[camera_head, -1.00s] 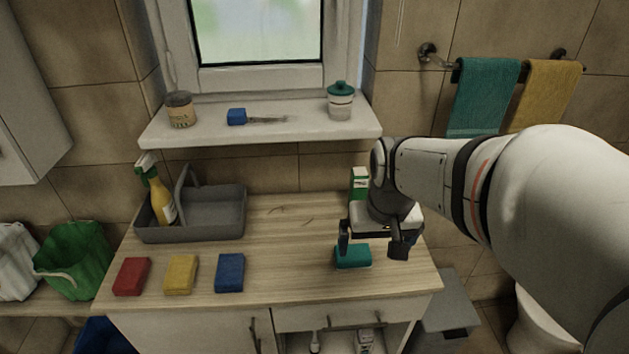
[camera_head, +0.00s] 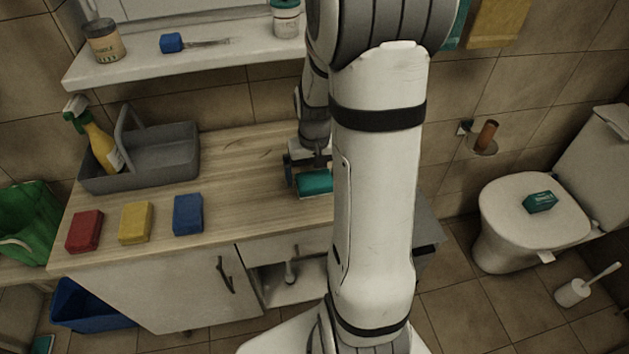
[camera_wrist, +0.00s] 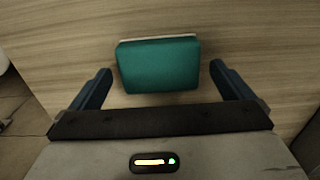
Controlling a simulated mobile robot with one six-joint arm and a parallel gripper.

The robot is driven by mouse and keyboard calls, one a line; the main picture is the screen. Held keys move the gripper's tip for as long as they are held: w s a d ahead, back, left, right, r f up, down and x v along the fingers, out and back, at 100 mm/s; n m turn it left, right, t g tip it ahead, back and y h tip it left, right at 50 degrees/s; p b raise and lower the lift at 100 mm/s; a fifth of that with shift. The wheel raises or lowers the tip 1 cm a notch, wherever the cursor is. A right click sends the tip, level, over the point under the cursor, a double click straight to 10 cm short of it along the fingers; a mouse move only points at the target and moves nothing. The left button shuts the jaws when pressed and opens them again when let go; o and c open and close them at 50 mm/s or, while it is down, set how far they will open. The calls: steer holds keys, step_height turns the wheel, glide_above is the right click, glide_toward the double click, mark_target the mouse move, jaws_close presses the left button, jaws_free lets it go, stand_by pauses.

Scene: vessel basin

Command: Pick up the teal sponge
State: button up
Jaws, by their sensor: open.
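The teal sponge (camera_wrist: 158,65) lies on the wooden counter in the wrist view, ahead of and between the two fingers. My gripper (camera_wrist: 160,82) is open, with a visible gap between each finger and the sponge. In the head view the sponge (camera_head: 315,183) shows on the right part of the counter, partly covered by my arm. My gripper (camera_head: 308,170) is just at it there, and its fingertips are mostly hidden.
Red (camera_head: 85,231), yellow (camera_head: 136,222) and blue (camera_head: 188,214) sponges lie left on the counter (camera_head: 250,160). A grey caddy (camera_head: 165,160) with a spray bottle (camera_head: 98,145) stands behind them. A shelf (camera_head: 200,60) overhangs the back. A toilet (camera_head: 530,215) stands right.

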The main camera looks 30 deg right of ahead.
step_height(320, 180, down, 2)
steer(key=shift+f, duration=0.2)
steer(key=c, duration=1)
steer(key=shift+o, duration=0.2)
steer(key=shift+r, duration=0.1)
